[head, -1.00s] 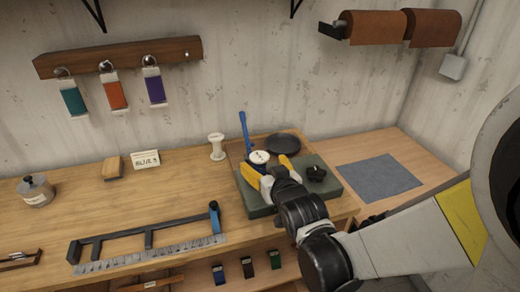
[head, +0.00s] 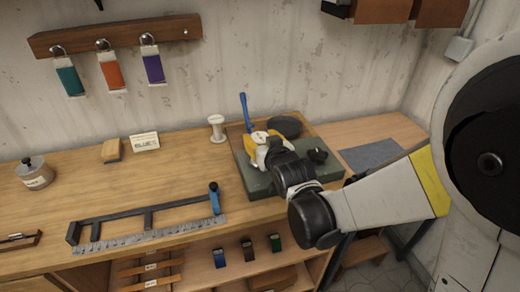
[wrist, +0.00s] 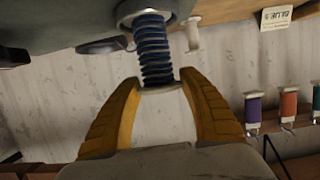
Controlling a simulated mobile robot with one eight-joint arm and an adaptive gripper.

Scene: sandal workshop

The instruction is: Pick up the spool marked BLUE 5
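A spool wound with blue thread (wrist: 154,50), with pale flanges, shows upside down in the wrist view. In the head view its white end (head: 259,136) shows over the dark green board; its writing is too small to read. My gripper (wrist: 160,77) has its yellow fingertips against both sides of the spool's near flange, closed on it. In the head view my gripper (head: 262,142) hides most of the spool. I cannot tell whether the spool is off the board. A card reading BLUE 5 (head: 145,142) stands on the bench to the left.
A white spool (head: 217,128) stands left of the green board (head: 258,186). A blue upright tool (head: 245,112), a dark round dish (head: 286,126) and a small black object (head: 317,155) are close around my gripper. The bench's middle left is clear.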

